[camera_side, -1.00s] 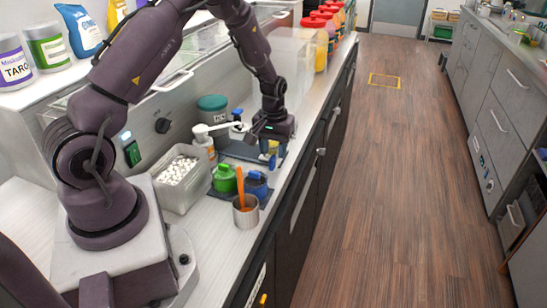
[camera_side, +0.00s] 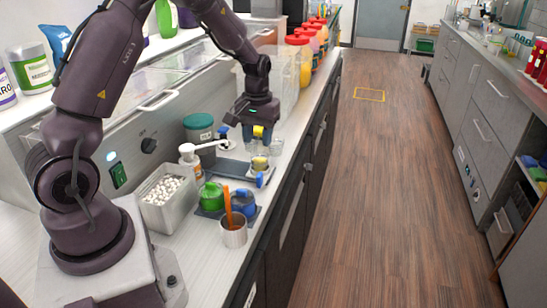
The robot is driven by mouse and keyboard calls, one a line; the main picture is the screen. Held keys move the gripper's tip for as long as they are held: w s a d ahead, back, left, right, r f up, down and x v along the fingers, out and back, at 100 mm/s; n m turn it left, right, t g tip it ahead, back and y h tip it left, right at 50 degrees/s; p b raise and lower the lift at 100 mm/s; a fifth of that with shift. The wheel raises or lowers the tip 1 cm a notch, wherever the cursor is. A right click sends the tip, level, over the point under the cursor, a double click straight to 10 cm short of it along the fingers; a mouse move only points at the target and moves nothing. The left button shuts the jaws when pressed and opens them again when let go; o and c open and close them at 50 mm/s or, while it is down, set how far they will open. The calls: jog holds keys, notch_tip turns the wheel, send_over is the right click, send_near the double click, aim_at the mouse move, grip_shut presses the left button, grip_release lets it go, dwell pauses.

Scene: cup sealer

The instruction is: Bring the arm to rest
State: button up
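My arm reaches over the counter from the left. My gripper (camera_side: 257,133) points down above the far part of the work area, beyond the green and blue lidded pots. Its two fingers stand apart. A small yellow thing (camera_side: 258,131) shows between or behind them; no clear grip on it is visible. Below, a yellow-topped piece (camera_side: 260,163) with a blue handle stands on the dark tray, apart from the fingers.
Clear cups (camera_side: 277,148) stand by the gripper. The floor aisle at right is open.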

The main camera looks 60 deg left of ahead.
jog(key=s+d+r+m+t, duration=0.5)
jog(key=s+d+r+m, duration=0.3)
jog(key=s+d+r, duration=0.9)
jog(key=shift+s+d+r+m+t, duration=0.3)
jog(key=shift+s+r+t, duration=0.1)
jog(key=shift+r, duration=0.75)
